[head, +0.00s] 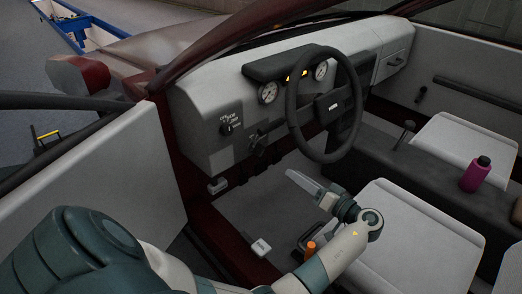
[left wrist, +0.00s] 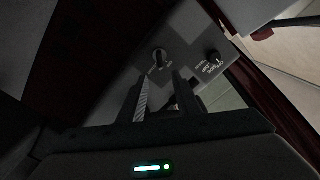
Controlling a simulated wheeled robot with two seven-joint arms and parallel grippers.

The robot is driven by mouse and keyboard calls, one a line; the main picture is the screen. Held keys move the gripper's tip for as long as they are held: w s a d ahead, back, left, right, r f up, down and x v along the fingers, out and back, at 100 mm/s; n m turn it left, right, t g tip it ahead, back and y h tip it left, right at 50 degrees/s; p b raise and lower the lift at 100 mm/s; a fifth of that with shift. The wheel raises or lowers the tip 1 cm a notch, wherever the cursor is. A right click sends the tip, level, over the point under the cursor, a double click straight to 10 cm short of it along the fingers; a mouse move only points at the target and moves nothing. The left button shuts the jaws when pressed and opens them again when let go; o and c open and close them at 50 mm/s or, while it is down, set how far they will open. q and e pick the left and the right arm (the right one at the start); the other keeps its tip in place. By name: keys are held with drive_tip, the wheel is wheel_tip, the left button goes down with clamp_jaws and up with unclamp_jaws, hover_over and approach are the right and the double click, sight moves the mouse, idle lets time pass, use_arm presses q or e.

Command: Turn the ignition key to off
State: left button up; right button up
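The ignition key (left wrist: 160,58) appears as a small dark shape in a round switch on the grey dashboard in the left wrist view, with small markings around it. Its turned position is too small to read. In the head view a dark piece (head: 257,149) on the lower dash, left of the steering wheel, looks like the same switch. My left gripper (head: 292,175) is below the wheel, apart from the dash. In the left wrist view its two fingers (left wrist: 159,86) are spread and empty, with the switch beyond the tips. My right gripper does not show.
A labelled light knob (head: 226,128) sits left of the switch. The steering wheel (head: 325,104) stands close above my left gripper. The seat (head: 412,225), a short lever (head: 405,133) and a pink bottle (head: 476,174) are to the right.

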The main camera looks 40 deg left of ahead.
sight(264, 153)
use_arm(q)
drive_tip(key=shift+a, duration=0.15)
